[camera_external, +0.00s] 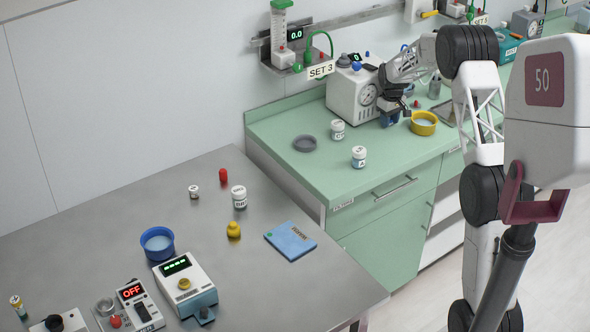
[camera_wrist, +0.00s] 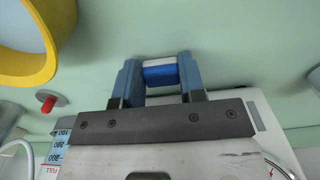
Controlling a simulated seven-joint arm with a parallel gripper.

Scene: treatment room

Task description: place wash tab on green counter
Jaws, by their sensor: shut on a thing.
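My gripper (camera_wrist: 160,75) is shut on the wash tab (camera_wrist: 161,73), a small blue and white block held between its two blue fingers in the wrist view. In the external view my gripper (camera_external: 391,118) is low over the green counter (camera_external: 322,172), left of a yellow bowl and right of the white machine. The tab cannot be made out there. The pale green counter (camera_wrist: 235,60) fills the background of the wrist view. I cannot tell whether the tab touches it.
The yellow bowl (camera_external: 424,124) is close to my gripper; its rim (camera_wrist: 52,68) shows at upper left in the wrist view. A white machine (camera_external: 350,96) stands beside my gripper. Two white jars (camera_external: 359,157) and a grey dish (camera_external: 305,143) stand on the counter, with bare room between.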

